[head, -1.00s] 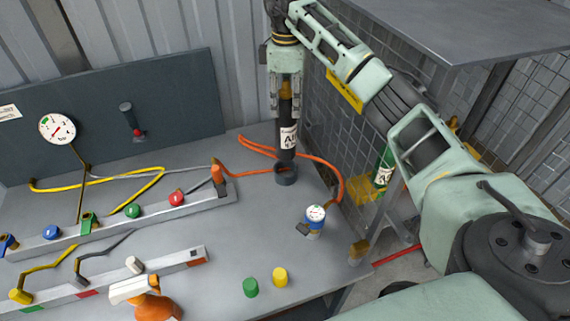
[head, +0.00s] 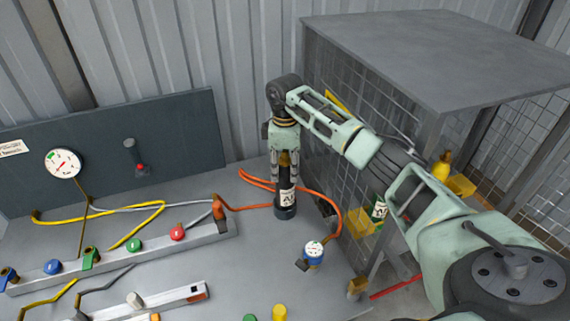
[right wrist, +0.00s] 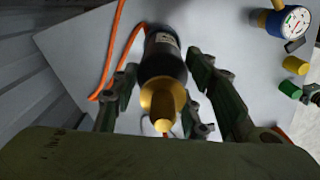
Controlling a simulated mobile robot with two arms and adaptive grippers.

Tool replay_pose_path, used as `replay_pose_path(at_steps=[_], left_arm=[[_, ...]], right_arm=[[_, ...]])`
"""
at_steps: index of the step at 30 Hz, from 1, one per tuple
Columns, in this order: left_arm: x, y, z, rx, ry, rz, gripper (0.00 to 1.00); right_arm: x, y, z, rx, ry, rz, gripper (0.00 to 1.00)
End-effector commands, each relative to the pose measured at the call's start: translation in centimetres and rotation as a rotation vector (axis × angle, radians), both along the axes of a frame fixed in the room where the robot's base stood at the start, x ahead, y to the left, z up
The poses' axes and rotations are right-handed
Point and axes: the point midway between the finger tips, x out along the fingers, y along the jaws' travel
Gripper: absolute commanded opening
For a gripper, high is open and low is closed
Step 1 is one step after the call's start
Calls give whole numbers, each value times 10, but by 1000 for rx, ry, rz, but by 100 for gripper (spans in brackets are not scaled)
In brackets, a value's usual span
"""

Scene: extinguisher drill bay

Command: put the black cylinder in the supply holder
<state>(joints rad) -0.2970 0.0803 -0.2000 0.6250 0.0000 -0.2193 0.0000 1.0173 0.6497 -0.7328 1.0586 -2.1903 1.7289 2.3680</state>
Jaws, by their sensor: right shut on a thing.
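The black cylinder (head: 286,192), with a white label and a brass top, stands upright in my right gripper (head: 286,178). The gripper points down and is shut on its upper part. The supply holder (head: 285,213), a short dark ring on the bench, is at the cylinder's foot. The cylinder's lower end appears to be inside the ring; how deep it sits is hidden. In the right wrist view the cylinder (right wrist: 165,58) shows between the two fingers, brass end toward me. The holder is hidden there. My left gripper is not in view.
An orange hose (head: 250,206) loops close around the holder. A blue gauge (head: 313,252) stands to its right, near the bench edge. A valve rail (head: 150,246) lies to the left. A wire-mesh cage (head: 335,130) stands behind my right arm.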

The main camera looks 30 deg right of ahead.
Motion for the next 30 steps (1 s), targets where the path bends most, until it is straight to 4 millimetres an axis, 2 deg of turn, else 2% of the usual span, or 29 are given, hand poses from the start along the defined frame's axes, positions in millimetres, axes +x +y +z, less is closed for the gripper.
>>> replay_pose_path(at_steps=[8, 9, 15, 25, 30], left_arm=[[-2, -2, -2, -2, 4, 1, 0], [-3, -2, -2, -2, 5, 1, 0], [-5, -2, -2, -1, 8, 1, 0], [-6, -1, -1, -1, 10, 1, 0], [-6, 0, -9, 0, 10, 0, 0]], right_arm=[[1, 0, 0, 1, -6, 0, 0], [0, 0, -2, 0, -1, 0, 42], [0, 0, -2, -1, -1, 0, 59], [0, 0, 0, 0, -1, 0, 60], [2, -1, 16, -1, -6, 0, 60]])
